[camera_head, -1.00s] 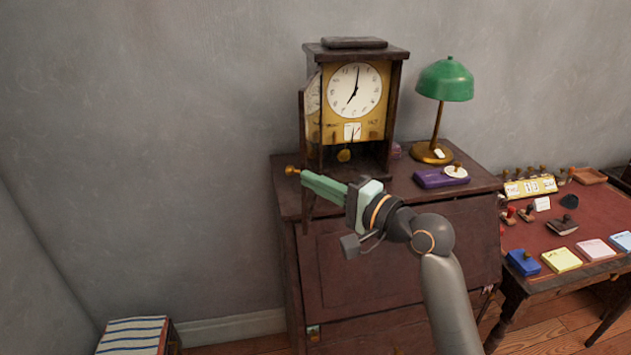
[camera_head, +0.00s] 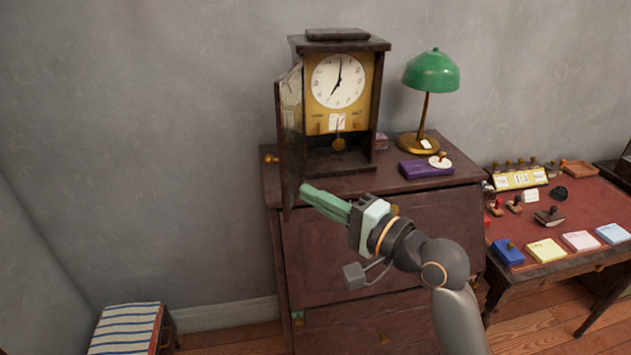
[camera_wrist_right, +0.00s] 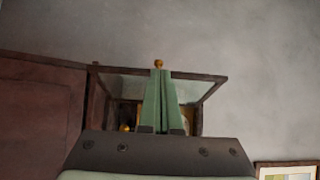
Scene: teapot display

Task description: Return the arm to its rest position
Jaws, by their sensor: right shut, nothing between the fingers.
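My right gripper (camera_head: 304,190) has green fingers, shut with nothing between them. In the head view it is in front of the dark wooden cabinet, just right of the lower edge of the open clock door (camera_head: 290,140); I cannot tell whether they touch. In the right wrist view the shut fingers (camera_wrist_right: 161,75) point at the door's frame and glass. The clock (camera_head: 338,85) stands on the cabinet, with a white dial and a brass pendulum (camera_head: 338,144). My left gripper is not in view.
The cabinet (camera_head: 345,250) also bears a green lamp (camera_head: 431,75) and a purple box (camera_head: 425,169). A desk (camera_head: 560,210) with stamps and note pads stands at the right. A striped stool (camera_head: 125,328) is at the lower left. The wall at the left is bare.

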